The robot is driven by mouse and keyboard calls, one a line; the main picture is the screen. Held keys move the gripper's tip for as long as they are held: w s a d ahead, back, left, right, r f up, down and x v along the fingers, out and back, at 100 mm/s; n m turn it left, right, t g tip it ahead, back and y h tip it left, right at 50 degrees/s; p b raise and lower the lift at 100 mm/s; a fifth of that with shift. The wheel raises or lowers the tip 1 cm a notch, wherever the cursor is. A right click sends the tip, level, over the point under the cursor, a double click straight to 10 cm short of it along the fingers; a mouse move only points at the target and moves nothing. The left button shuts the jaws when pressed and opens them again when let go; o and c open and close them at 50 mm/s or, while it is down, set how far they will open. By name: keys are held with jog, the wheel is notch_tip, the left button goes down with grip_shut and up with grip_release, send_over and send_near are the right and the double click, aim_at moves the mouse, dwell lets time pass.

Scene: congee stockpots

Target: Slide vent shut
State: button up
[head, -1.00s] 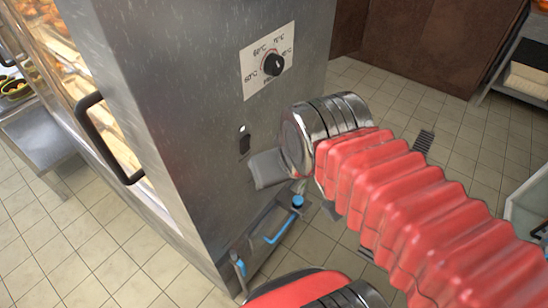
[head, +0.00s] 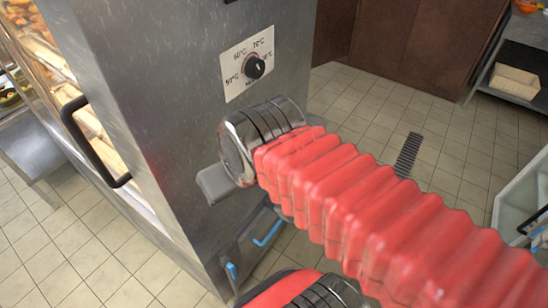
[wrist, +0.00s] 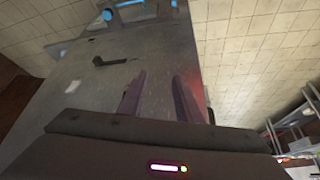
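The tall grey steel cabinet (head: 165,110) fills the left-middle of the head view and also shows in the wrist view (wrist: 150,50). I cannot clearly make out a vent slide. A small dark angled piece (wrist: 115,62) is on the cabinet face in the wrist view, with a small pale patch (wrist: 72,87) near it; I cannot tell what either is. My gripper (wrist: 160,78) has its two fingers apart and nothing visible between them. In the head view its grey part (head: 212,184) is in front of the cabinet face, below the dial; contact cannot be told.
A temperature dial (head: 255,67) is on the cabinet above my wrist. A black door handle (head: 92,142) sticks out at left. Blue-handled items (head: 268,234) are low by the cabinet. Tiled floor is open at right, with a drain grate (head: 408,154).

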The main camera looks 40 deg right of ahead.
jog(key=shift+o, duration=0.4)
jog(key=w+d+f+m+g+y, duration=0.1)
jog(key=w+d+f+m+y, duration=0.1)
jog(key=d+f+m+y, duration=0.4)
jog(key=w+d+f+m+g+y, duration=0.1)
jog(key=w+f+m+y, duration=0.1)
jog(key=f+m+y, duration=0.5)
jog(key=d+f+m+t+h, duration=0.3)
jog(key=d+m+t, duration=0.3)
jog(key=d+m, duration=0.3)
jog(key=d+f+m+t+h, duration=0.4)
jog(key=d+m+t, duration=0.3)
jog(key=d+m, duration=0.3)
jog(key=shift+d+f, duration=0.7)
jog(key=shift+d, duration=0.2)
